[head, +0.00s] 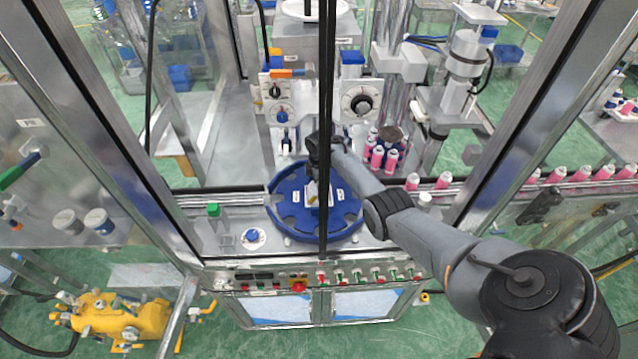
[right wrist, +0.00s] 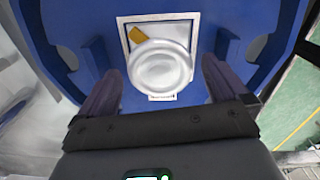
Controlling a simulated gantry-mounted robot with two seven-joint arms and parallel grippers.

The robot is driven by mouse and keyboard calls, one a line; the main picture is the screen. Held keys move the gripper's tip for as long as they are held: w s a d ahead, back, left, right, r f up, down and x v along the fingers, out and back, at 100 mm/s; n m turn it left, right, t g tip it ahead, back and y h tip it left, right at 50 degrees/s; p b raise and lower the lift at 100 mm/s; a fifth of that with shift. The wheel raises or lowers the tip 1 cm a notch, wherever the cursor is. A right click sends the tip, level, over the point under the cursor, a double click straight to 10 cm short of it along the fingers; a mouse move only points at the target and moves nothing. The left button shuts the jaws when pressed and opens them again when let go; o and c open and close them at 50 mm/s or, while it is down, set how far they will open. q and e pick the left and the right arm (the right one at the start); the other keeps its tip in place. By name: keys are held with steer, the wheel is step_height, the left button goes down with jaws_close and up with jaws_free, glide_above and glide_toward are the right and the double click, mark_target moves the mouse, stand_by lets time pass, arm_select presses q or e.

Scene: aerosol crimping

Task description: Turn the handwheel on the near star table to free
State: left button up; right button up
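The near star table (head: 288,222) is a blue notched disc at the middle of the head view. The right wrist view shows its blue surface (right wrist: 75,20) close up. The handwheel (right wrist: 160,66) is a round whitish knob on a square white plate with a yellow mark (right wrist: 138,36) at its upper left. My right gripper (right wrist: 160,72) is open, with one dark finger on each side of the handwheel. Gaps show between fingers and knob. In the head view my right arm reaches over the table's centre; a black post partly hides the gripper there. My left gripper is not in view.
A dark vertical post (head: 325,90) crosses the head view in front of the table. Pink cans (head: 385,157) stand just behind the table, and more line the conveyor (head: 520,188) at right.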

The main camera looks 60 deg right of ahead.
steer(key=shift+r, duration=0.45)
step_height(320, 180, up, 10)
steer(key=p, duration=0.1)
steer(key=shift+f, duration=0.1)
stand_by(0.6)
